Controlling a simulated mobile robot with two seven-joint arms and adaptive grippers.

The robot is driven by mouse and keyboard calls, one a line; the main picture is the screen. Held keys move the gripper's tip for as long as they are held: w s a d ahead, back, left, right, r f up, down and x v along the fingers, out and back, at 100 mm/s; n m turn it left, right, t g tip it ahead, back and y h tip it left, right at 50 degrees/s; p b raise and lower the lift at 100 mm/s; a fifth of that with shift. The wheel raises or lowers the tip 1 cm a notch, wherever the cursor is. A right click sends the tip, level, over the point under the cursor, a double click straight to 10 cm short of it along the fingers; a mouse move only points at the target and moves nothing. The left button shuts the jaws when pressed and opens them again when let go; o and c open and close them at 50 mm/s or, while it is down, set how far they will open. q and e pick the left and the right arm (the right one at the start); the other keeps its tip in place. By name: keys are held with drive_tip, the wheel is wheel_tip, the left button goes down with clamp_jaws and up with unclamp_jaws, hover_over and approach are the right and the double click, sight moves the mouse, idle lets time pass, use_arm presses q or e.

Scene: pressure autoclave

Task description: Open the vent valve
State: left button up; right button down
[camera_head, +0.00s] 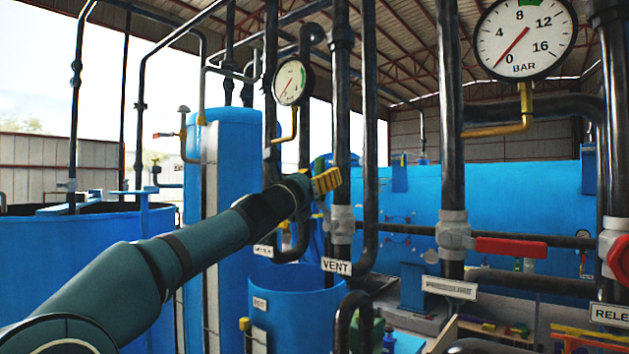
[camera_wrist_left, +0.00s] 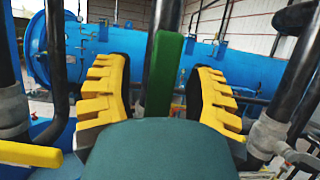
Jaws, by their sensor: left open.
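The VENT sign (camera_head: 336,266) hangs below a grey valve body (camera_head: 342,222) on a dark vertical pipe in the head view. My left gripper (camera_head: 326,181) is raised in front of that pipe, just above the valve body, and covers part of it. In the left wrist view, a green lever (camera_wrist_left: 165,75) stands nearly upright between the two yellow-padded fingers of my open left gripper (camera_wrist_left: 162,95). Gaps show on both sides of the lever, and its lower end is hidden behind the gripper's palm. My right gripper is not in view.
A red-handled valve (camera_head: 510,248) is on the pipe to the right, and a RELEASE-side valve (camera_head: 615,255) is at the right edge. Pressure gauges (camera_head: 525,38) and (camera_head: 293,82) hang above. A yellow lever (camera_wrist_left: 30,153) is left of the gripper. Pipes crowd both sides.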

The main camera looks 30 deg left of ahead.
use_arm(q)
drive_tip(key=v, duration=1.2)
idle(0.3)
